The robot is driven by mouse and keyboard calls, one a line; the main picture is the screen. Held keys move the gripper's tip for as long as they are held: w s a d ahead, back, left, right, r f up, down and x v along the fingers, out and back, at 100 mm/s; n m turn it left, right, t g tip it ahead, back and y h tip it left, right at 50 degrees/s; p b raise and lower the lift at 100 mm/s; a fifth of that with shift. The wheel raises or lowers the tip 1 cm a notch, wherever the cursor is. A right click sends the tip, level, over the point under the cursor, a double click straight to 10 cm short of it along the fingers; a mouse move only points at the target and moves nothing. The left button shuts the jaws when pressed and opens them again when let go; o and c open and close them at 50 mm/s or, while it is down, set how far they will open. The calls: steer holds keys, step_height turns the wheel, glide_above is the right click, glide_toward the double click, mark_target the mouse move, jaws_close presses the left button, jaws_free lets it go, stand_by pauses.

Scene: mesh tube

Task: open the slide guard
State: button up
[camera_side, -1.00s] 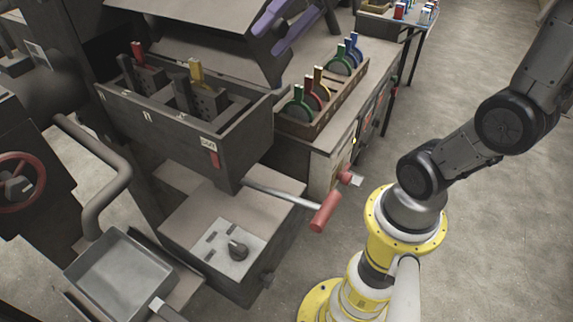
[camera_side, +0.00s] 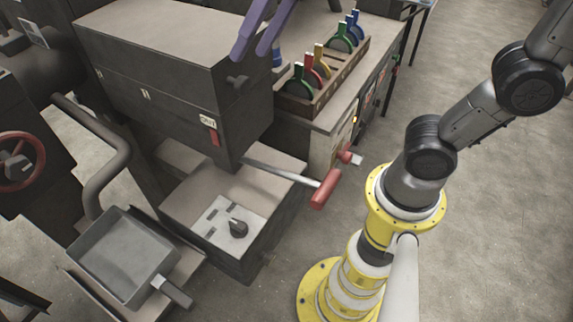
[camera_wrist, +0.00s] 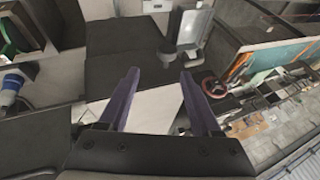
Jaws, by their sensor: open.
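I cannot tell for certain which part is the slide guard. The dark machine box (camera_side: 165,90) has its lid (camera_side: 165,35) down over it in the side view. A small dark handle (camera_side: 238,82) sticks out from the lid's right side. My gripper (camera_side: 254,50) shows as two purple fingers at the top edge, apart and empty, above and behind the lid's right end. In the wrist view my gripper (camera_wrist: 159,78) has its fingers spread, with a pale surface between and beyond them and nothing held. The box's inside is hidden.
A red-handled lever (camera_side: 326,188) juts right below the box. A panel with a black knob (camera_side: 237,228) is in front. A grey pan (camera_side: 120,265) lies front left. A wooden rack (camera_side: 325,90) of coloured handles stands behind right.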

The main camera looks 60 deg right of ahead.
mark_target(244, 78)
steer(key=shift+a+f+n+h, duration=0.4)
steer(key=shift+a+f+h, duration=1.1)
steer(key=shift+f+h, duration=0.25)
steer(key=a+v, duration=0.1)
steer(key=v, duration=1.2)
step_height(244, 78, down, 27)
steer(key=s+a+n+g+y, duration=0.1)
steer(key=s+n+g, duration=0.1)
steer(key=n+g, duration=0.3)
steer(key=shift+s+f+n+g, duration=0.2)
steer(key=shift+n+g, duration=0.2)
steer(key=shift+n, duration=1.8)
steer(key=shift+a+y, duration=0.1)
steer(key=shift+y, duration=0.15)
